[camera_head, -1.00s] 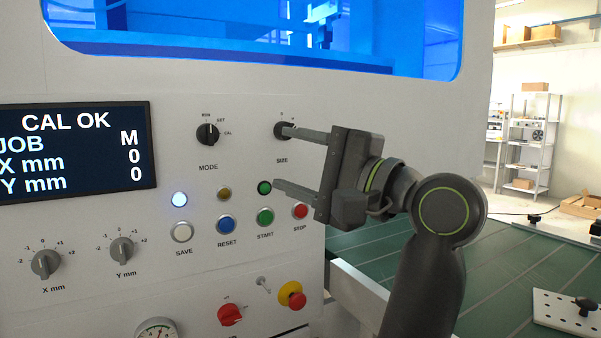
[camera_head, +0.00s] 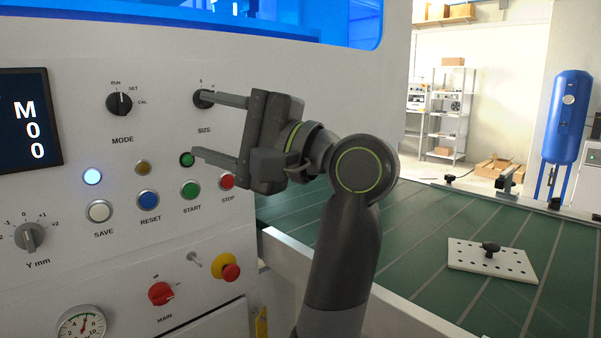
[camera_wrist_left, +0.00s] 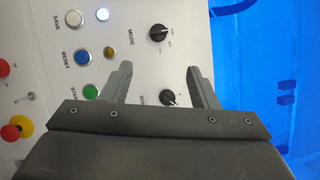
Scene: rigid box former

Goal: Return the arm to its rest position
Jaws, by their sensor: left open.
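My left gripper (camera_head: 199,125) is open and empty in front of the white control panel (camera_head: 75,210). Its upper finger overlaps the black SIZE knob (camera_head: 201,99) in the head view, partly covering it. In the left wrist view, the open gripper (camera_wrist_left: 158,70) shows the SIZE knob (camera_wrist_left: 170,98) in the gap between its fingers. I cannot tell how far the fingertips are from the panel. My grey left arm (camera_head: 340,240) rises from the bottom of the head view. My right gripper is not in view.
The panel carries the MODE knob (camera_head: 120,103), START button (camera_head: 190,190), STOP button (camera_head: 227,181) and a red-and-yellow emergency button (camera_head: 230,271). A green table (camera_head: 420,215) with a perforated plate (camera_head: 465,262) lies to the right. A blue tank (camera_head: 567,115) stands behind it.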

